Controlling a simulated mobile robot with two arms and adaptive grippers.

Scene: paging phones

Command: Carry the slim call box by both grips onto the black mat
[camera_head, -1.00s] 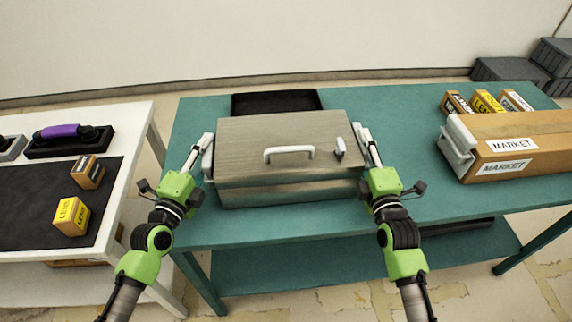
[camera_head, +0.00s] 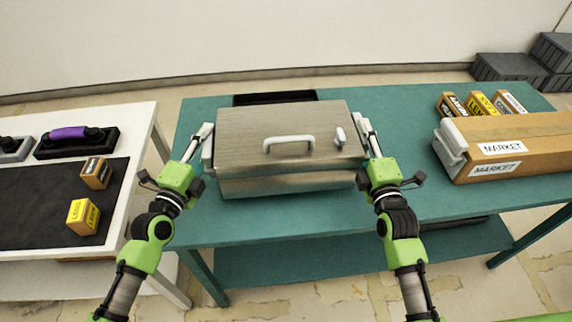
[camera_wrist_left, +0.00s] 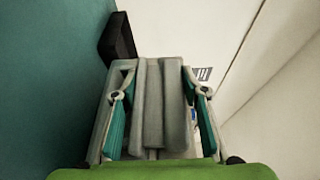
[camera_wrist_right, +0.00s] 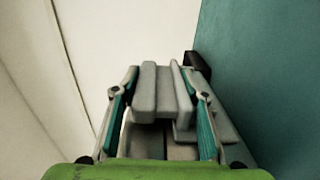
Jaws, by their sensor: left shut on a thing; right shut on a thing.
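The slim call box (camera_head: 290,150) is a beige-grey metal case with a white handle (camera_head: 289,144) on its lid, seen level over the teal table. It appears raised a little off the table top. My left gripper (camera_head: 204,142) is shut on the grip at its left side; that pale grip (camera_wrist_left: 160,108) sits between the fingers in the left wrist view. My right gripper (camera_head: 367,138) is shut on the grip at its right side, and that grip (camera_wrist_right: 160,95) shows in the right wrist view. The black mat (camera_head: 45,205) lies on the white table at the left.
Two small boxes stand on the mat's right part, one brown (camera_head: 95,173) and one yellow (camera_head: 83,216). A purple-handled phone (camera_head: 76,137) is behind it. A brown MARKET box (camera_head: 510,150) occupies the teal table's (camera_head: 310,220) right. A black tray-like thing (camera_head: 275,97) lies behind the call box.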

